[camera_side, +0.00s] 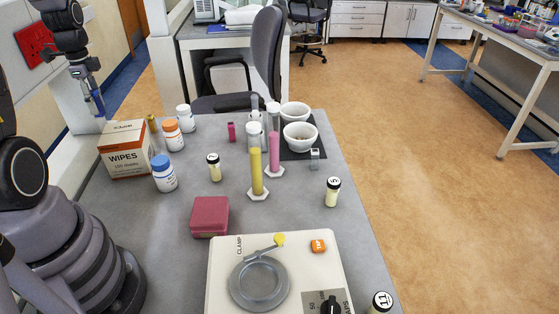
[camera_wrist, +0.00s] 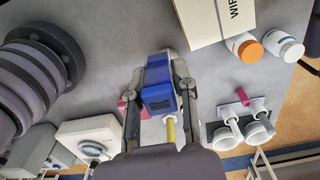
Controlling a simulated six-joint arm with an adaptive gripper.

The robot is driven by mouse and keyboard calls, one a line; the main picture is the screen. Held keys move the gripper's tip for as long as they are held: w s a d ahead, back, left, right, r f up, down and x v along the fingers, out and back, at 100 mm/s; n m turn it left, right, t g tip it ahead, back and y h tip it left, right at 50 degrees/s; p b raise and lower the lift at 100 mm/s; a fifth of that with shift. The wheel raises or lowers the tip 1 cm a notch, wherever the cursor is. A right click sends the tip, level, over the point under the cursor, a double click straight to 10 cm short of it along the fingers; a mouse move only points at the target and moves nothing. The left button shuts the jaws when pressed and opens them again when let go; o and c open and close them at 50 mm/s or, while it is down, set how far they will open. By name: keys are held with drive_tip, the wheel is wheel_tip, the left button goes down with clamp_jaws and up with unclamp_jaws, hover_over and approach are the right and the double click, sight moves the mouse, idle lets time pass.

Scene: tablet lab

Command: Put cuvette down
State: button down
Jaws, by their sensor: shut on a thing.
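My gripper (camera_side: 93,88) is at the upper left in the side view, high up, left of and above the wipes box. It is shut on a narrow blue block-shaped thing, which I take for the cuvette (camera_side: 98,104). In the wrist view the blue cuvette (camera_wrist: 159,84) sits between the two fingers of my gripper (camera_wrist: 161,96), one on each side. The cuvette is held clear of the grey bench (camera_side: 120,225). A small grey, clear-walled piece (camera_side: 315,158) stands on the bench at the right.
The wipes box (camera_side: 124,160), white bottles with blue (camera_side: 163,181) and orange (camera_side: 172,141) caps, and yellow (camera_side: 257,171) and pink (camera_side: 274,152) cylinders stand on the bench. A pink box (camera_side: 209,216) and clamp device (camera_side: 222,290) are nearer. Bench shows free between bottles and pink box.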

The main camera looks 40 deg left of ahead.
hover_over(123, 134)
drive_tip(key=f, duration=0.7)
drive_tip(key=shift+d+f, duration=0.1)
drive_tip(key=shift+d, duration=0.1)
drive_tip(key=shift+f, duration=1.5)
drive_tip(key=shift+f, duration=0.15)
drive_tip(key=c, duration=0.9)
unclamp_jaws()
